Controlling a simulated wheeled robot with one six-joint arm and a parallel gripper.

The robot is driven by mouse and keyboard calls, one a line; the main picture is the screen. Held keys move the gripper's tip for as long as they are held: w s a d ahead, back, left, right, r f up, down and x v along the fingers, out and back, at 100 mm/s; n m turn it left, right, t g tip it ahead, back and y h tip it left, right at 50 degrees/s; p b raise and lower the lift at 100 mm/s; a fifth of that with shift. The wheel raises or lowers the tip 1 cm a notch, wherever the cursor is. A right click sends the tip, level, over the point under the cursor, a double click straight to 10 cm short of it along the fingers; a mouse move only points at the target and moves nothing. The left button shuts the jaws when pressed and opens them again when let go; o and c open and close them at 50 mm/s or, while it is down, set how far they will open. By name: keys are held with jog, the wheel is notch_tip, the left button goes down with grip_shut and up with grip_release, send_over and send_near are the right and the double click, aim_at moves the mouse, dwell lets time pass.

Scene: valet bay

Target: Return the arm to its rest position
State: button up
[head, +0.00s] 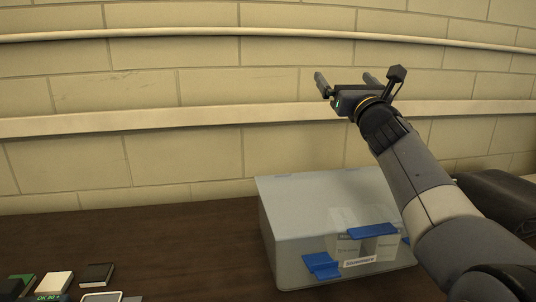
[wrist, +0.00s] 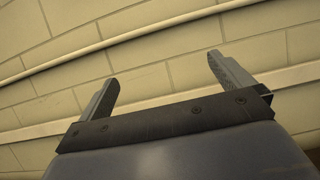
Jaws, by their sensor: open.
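My gripper (head: 345,82) is raised in the head view, well above the table and above a closed grey box. Its two fingers stand apart with nothing between them. In the wrist view my gripper (wrist: 168,80) also shows open and empty, facing the tan block wall. My arm reaches up from the lower right corner of the head view, passing in front of the right side of the box.
The translucent grey box (head: 290,215) with blue latches (head: 321,266) stands on the dark table (head: 180,245). Several small flat items, including a white one (head: 54,283), lie front left. A dark bundle (head: 500,200) is at right. Pale rails (head: 150,121) run along the wall (head: 150,160).

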jog(key=shift+w+a+r+g+p, duration=0.15)
jog(key=shift+w+r+g+p, duration=0.15)
jog(key=shift+w+p, duration=0.7)
jog(key=shift+w+a+r+g+p, duration=0.1)
jog(key=shift+w+r+g+p, duration=0.2)
jog(key=shift+p, duration=1.2)
jog(key=shift+w, duration=0.1)
